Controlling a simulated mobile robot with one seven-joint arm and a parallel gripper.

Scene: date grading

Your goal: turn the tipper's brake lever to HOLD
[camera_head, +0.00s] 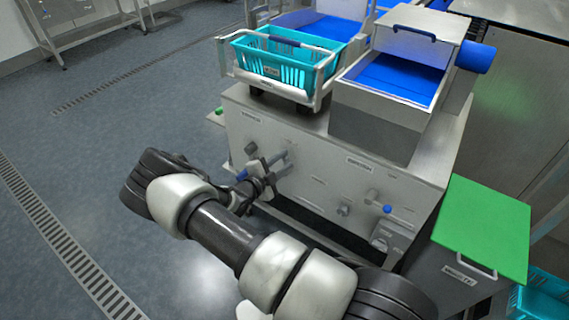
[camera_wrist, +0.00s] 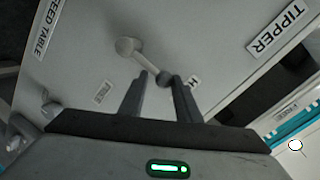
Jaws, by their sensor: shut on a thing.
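The tipper's brake lever (camera_wrist: 148,63) shows in the wrist view as a pale arm running from a round hub to a dark knob (camera_wrist: 165,79). My gripper (camera_wrist: 160,77) is shut on the lever's knob end, one finger on each side. The knob end lies close beside a small plate (camera_wrist: 194,81) of which only an "H" shows; a finger hides the rest. In the head view my gripper (camera_head: 281,166) reaches the cabinet front (camera_head: 320,180) below the tipper (camera_head: 322,88), and largely hides the lever.
A teal basket (camera_head: 270,62) sits in the tipper's frame. A similar control with a blue knob (camera_head: 387,209) is on the same front to the right. A green lid (camera_head: 485,228) tops a grey bin at the right.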

